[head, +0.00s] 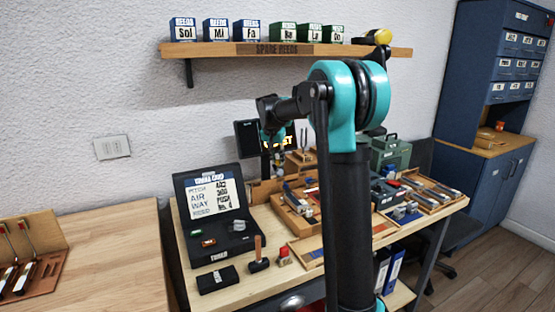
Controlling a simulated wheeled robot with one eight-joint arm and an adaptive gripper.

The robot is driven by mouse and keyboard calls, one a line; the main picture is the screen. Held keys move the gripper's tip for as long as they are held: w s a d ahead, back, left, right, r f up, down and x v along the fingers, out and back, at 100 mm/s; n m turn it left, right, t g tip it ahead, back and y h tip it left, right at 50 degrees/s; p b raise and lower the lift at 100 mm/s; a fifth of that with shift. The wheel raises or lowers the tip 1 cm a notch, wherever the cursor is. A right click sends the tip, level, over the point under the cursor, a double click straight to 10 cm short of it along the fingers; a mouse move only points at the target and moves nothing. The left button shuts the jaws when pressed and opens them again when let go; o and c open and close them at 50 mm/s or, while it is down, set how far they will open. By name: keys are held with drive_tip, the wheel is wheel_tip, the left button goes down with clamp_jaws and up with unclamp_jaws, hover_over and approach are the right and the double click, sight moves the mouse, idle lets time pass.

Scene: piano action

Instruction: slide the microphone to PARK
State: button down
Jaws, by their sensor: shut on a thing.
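My arm reaches up in front of the bench and bends down over its back part. My gripper (267,168) points down there, small and dark in front of the screen. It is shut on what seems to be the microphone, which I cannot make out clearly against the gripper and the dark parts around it. No PARK mark is readable in this view. The dark screen (246,134) behind shows yellow letters, partly covered by my arm.
An open black tuner case (215,228) stands at the bench's left. A black box (217,279), a wooden-handled tool (258,254) and a red-topped block (284,257) lie in front. Wooden trays (432,187) fill the right. A shelf (270,51) hangs above.

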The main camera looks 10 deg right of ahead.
drive_tip(key=shift+a, duration=0.15)
drive_tip(key=s+a, duration=0.3)
drive_tip(key=a, duration=0.7)
drive_tip(key=shift+s, duration=0.2)
drive_tip(key=shift+a, duration=0.1)
drive_tip(key=c, duration=1.4)
unclamp_jaws()
drive_tip(key=shift+o, duration=0.2)
drive_tip(key=v, duration=1.2)
